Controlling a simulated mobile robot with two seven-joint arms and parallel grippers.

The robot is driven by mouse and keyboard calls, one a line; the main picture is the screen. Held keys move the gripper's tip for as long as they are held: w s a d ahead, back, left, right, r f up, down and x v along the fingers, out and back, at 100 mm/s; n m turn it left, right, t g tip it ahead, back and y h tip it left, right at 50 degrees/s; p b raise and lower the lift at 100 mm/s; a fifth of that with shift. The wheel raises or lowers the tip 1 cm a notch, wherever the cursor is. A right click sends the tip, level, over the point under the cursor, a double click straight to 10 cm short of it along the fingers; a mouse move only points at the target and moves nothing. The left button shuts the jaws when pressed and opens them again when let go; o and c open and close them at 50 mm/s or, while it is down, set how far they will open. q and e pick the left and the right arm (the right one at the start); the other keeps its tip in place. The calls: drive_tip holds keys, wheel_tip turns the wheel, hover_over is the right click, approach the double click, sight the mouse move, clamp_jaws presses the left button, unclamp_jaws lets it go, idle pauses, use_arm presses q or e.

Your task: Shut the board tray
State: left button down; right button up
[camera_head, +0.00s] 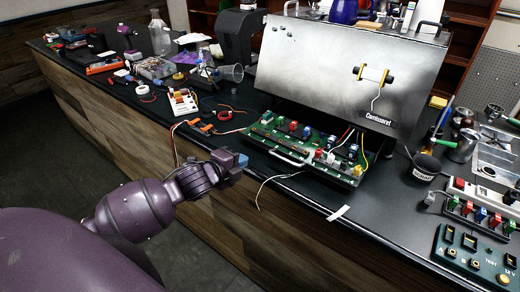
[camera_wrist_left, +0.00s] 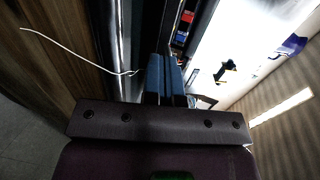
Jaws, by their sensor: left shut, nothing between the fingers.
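The board tray (camera_head: 322,174) is out at the foot of the silver Camlisaret brewer (camera_head: 340,75). It carries a green circuit board with several coloured parts and wires, and a handle (camera_head: 287,158) is on its front edge. My left gripper (camera_head: 241,160) is in front of the counter, left of the handle, with a visible gap between them in the head view. Its blue fingers are together and empty; they also show in the left wrist view (camera_wrist_left: 166,78). I cannot tell whether they touch anything there. My right gripper is out of view.
A thin white wire (camera_head: 268,181) hangs over the counter edge near the tray. Tools and small parts crowd the counter at left. A dark cup (camera_head: 426,166) and a green test panel (camera_head: 470,255) stand at right. The floor in front is clear.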

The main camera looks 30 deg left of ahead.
sight(288, 126)
use_arm(q)
drive_tip(key=x, duration=0.8)
drive_tip(key=shift+w+d+r, duration=0.1)
drive_tip(key=shift+r, duration=0.3)
drive_tip(key=shift+w, duration=0.5)
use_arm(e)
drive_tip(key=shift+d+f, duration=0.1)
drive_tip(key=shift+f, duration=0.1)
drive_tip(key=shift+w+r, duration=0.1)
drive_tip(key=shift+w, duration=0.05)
use_arm(q)
drive_tip(key=shift+w, duration=0.1)
drive_tip(key=w+b, duration=0.1)
drive_tip(key=w, duration=0.4)
drive_tip(key=w+d+b, duration=0.1)
drive_tip(key=w, duration=0.4)
drive_tip(key=w+b, duration=0.1)
drive_tip(key=w, duration=0.4)
drive_tip(key=shift+w+d+f+b, duration=0.15)
drive_tip(key=shift+w+b, duration=0.2)
drive_tip(key=shift+w, duration=0.7)
drive_tip(key=shift+r, duration=0.25)
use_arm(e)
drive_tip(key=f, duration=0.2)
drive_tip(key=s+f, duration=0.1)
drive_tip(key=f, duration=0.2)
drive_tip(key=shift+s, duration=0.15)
use_arm(q)
drive_tip(key=shift+r, duration=0.1)
